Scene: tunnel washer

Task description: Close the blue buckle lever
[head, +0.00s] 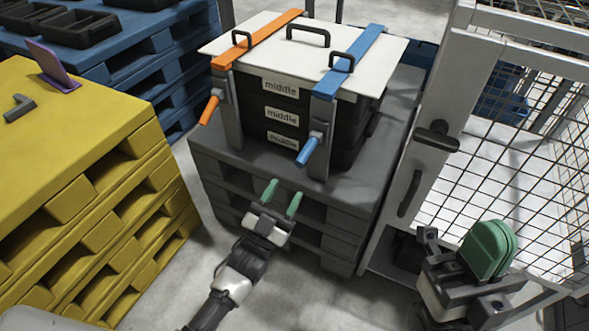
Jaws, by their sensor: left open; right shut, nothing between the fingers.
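The blue buckle lever (309,147) sticks out and down from the front of the blue strap (350,60), standing away from the black crates. The strap runs over the white lid (300,38) of the crate stack. An orange lever (210,107) on an orange strap (258,38) hangs in a similar way to the left. My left gripper (283,198) is open and empty, with green fingertips, below and a little left of the blue lever, apart from it. My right gripper (487,250) is shut and empty at the lower right, in front of the mesh fence.
The crates (283,113), labelled "middle", stand on a grey pallet stack (280,190). A yellow pallet stack (75,130) is at the left, blue pallets (135,60) behind it. A mesh gate (510,150) with a black handle (437,136) closes off the right side.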

